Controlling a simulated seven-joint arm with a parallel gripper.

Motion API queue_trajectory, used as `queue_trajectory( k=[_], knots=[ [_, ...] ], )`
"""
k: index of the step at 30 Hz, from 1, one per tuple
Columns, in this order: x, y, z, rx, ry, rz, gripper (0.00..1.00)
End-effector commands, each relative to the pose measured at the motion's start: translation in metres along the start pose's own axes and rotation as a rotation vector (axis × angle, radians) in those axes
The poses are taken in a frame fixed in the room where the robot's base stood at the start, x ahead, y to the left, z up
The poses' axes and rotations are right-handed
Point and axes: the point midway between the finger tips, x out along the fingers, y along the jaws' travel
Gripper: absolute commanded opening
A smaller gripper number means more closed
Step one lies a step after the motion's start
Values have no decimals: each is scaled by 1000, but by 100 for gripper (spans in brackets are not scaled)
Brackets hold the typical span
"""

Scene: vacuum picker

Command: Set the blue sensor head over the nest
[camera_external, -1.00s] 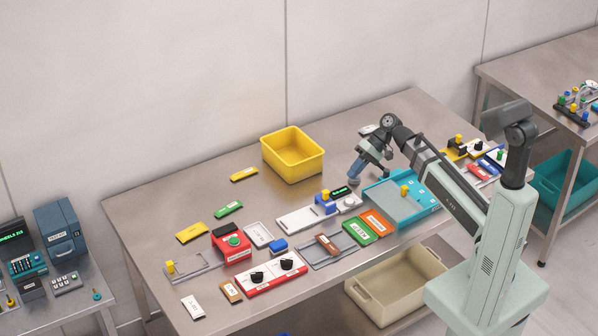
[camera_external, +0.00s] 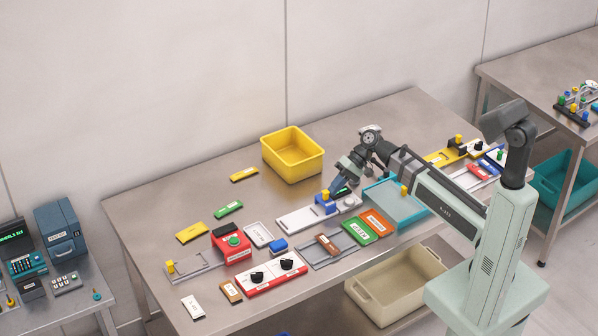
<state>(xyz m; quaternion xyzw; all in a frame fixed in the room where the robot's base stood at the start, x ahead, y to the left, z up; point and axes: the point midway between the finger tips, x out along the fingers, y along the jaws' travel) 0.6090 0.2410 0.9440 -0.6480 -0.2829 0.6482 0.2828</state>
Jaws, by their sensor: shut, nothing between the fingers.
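A pale round part on the same plate (camera_external: 349,202), just right of the blue block, looks like the nest; I cannot be sure at this size. My gripper (camera_external: 335,192) points down, close above and behind the blue head's right side. It is shut and empty. Whether its tips touch the head or knob cannot be told. It partly hides the small dark display behind the plate.
A yellow bin (camera_external: 292,155) stands behind. A teal tray (camera_external: 395,207) lies right of the plate under my forearm. Green (camera_external: 360,232) and orange (camera_external: 377,222) blocks, a red box (camera_external: 231,243) and a red-and-white panel (camera_external: 271,277) lie in front and left. Bare table lies left of the bin.

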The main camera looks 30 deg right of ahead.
Motion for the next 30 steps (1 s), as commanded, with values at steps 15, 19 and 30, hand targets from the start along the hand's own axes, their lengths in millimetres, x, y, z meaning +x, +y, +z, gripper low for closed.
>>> queue_trajectory(
  k=[15, 19, 30],
  knots=[
    [32, -30, -1, -2, -2, 0, 0],
    [49, -46, -1, -2, -1, 1, 0],
    [81, -75, 0, -1, 0, 0, 0]
  ],
)
